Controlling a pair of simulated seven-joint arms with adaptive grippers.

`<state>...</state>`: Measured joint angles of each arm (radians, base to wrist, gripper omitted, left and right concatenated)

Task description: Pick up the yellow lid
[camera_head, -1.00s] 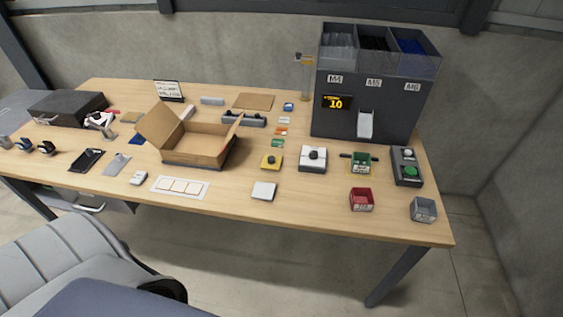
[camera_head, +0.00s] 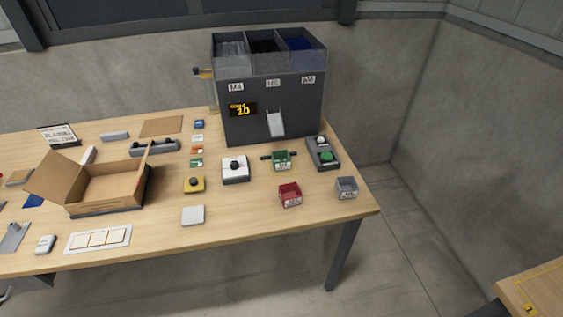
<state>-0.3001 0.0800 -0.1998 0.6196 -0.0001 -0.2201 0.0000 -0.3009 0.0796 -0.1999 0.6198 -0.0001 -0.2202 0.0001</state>
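A small yellow square piece with a dark knob on top (camera_head: 194,184), which looks like the yellow lid, lies on the wooden table (camera_head: 240,215). Neither of my grippers shows in the head view.
A dark feeder (camera_head: 275,110) with three bins stands at the back. In front are a green bin (camera_head: 281,160), a red bin (camera_head: 290,195), a grey bin (camera_head: 346,187) and a button box (camera_head: 323,154). A pale square block (camera_head: 193,215) lies near the front edge.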

